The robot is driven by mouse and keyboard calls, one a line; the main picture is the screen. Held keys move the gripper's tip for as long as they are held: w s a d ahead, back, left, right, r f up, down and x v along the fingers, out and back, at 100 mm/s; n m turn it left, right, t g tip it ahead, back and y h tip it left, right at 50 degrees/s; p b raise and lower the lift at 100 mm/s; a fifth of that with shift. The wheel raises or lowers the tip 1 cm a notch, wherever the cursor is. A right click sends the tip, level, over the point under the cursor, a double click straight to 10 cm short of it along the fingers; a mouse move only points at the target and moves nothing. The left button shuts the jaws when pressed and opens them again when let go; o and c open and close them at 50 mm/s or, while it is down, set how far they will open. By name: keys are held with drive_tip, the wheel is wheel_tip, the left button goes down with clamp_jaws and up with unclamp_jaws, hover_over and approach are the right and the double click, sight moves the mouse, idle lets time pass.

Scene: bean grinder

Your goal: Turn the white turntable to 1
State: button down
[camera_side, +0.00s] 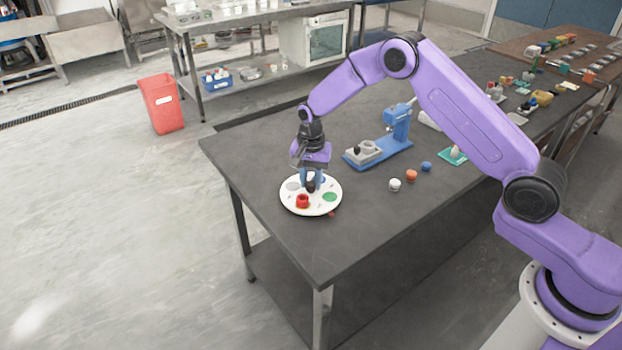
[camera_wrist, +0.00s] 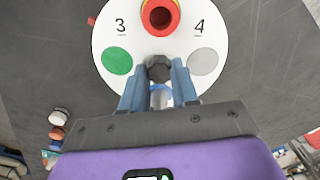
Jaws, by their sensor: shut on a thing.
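The white turntable (camera_side: 320,208) lies near the front-left corner of the dark table. It also shows in the wrist view (camera_wrist: 178,50), with numbers 3 and 4 readable near its far edge. A green disc (camera_wrist: 117,61) and a grey disc (camera_wrist: 204,62) lie on it at left and right. A red ring-shaped piece (camera_wrist: 160,14) stands between 3 and 4. My gripper (camera_side: 311,184) is over the turntable's middle, fingers pointing down. In the wrist view my gripper (camera_wrist: 158,86) is shut on the dark central knob (camera_wrist: 159,66). The number 1 is not readable.
A blue grinder-like device (camera_side: 396,128) with a grey tray stands behind and right of the turntable. White (camera_side: 395,185), orange (camera_side: 411,175) and blue (camera_side: 427,166) small pieces lie to the right. The table's left edge is close to the turntable.

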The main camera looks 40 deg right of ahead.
sight(311, 183)
drive_tip(key=shift+m, duration=12.2)
drive_tip(key=c, duration=0.8)
unclamp_jaws()
drive_tip(key=shift+c, duration=0.2)
wheel_tip(311, 183, up, 18)
drive_tip(key=shift+f, duration=0.25)
